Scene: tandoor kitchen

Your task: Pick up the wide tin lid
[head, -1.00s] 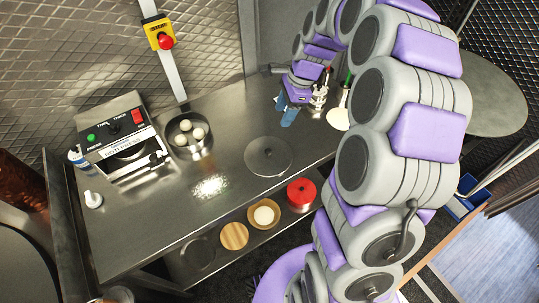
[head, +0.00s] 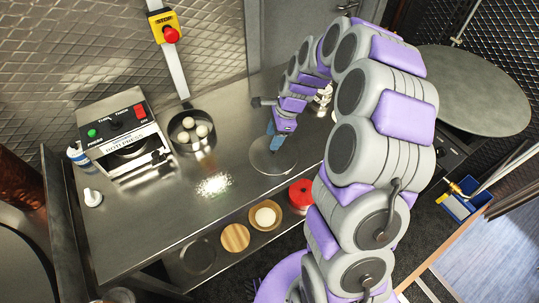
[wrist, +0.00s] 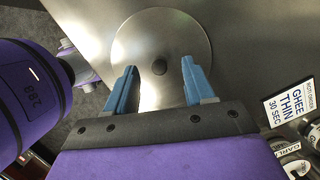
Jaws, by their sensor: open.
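The wide tin lid (head: 265,155) is a flat round metal disc lying on the steel counter near its front edge. In the wrist view the lid (wrist: 185,40) shows a small dark knob (wrist: 159,67) at its middle. My gripper (head: 273,144) is over the lid's far right part in the head view. In the wrist view my gripper (wrist: 160,80) is open, with its two blue fingers either side of the knob's line and the knob just ahead between the tips. Whether the fingers touch the lid I cannot tell.
A pan with several pale balls (head: 191,130) and a hot press (head: 125,135) stand left on the counter. A lower shelf holds a red round container (head: 301,193) and a wooden disc (head: 235,237). Labelled containers (wrist: 290,150) stand right in the wrist view.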

